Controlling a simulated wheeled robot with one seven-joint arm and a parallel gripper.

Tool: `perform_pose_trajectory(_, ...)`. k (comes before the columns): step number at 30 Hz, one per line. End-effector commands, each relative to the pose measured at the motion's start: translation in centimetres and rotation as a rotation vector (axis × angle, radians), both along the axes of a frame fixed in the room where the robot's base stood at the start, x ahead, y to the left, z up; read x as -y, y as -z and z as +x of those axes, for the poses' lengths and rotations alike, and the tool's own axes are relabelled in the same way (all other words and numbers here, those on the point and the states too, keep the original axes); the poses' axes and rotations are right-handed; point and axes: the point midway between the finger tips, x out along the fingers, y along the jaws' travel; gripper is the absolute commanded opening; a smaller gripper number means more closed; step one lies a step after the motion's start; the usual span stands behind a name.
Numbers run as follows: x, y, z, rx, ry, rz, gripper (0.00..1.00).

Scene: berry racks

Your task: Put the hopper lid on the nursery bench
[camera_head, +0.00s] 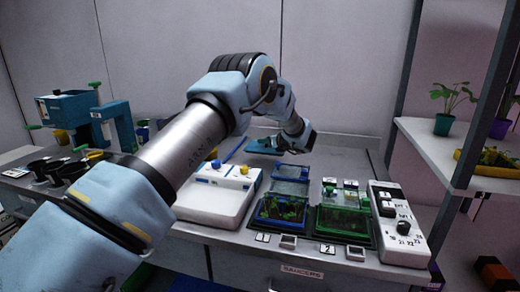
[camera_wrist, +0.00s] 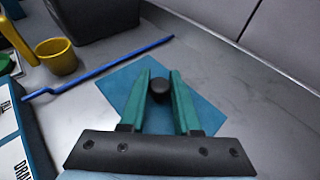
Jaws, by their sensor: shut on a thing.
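The hopper lid (camera_wrist: 119,84) is a flat blue square plate with a round black knob (camera_wrist: 160,85). In the wrist view it is partly covered by my gripper (camera_wrist: 161,80), whose two teal fingers are shut on the knob from both sides. The lid is over the grey metal nursery bench (camera_wrist: 262,110), flat or nearly so; I cannot tell whether it touches the surface. In the head view my gripper (camera_head: 280,145) is low at the back of the bench, and the lid is hard to separate from the teal fingers there.
A blue rod (camera_wrist: 105,68) lies beside the lid, with a yellow cup (camera_wrist: 57,56) and a dark box beyond. In the head view a white control box (camera_head: 216,194), lidded green and blue trays (camera_head: 343,219) and a switch panel (camera_head: 400,223) stand in front. A shelf with plants is at right.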

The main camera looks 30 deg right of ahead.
Motion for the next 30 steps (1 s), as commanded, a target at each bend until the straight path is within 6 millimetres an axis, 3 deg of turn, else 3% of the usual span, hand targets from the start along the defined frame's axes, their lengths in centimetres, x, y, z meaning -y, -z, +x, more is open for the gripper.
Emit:
perform_pose_trajectory(9, -0.1, 3.5, 0.0, -0.001, -0.001, 0.0, 0.0)
perform_pose_trajectory(21, 0.0, 4.3, 0.0, 0.001, 0.001, 0.0, 0.0)
perform_pose_trajectory(22, 0.0, 4.2, 0.0, 0.0, 0.001, 0.0, 0.33)
perform_pose_trajectory(30, 0.0, 4.1, 0.0, 0.0, 0.0, 0.0, 0.61)
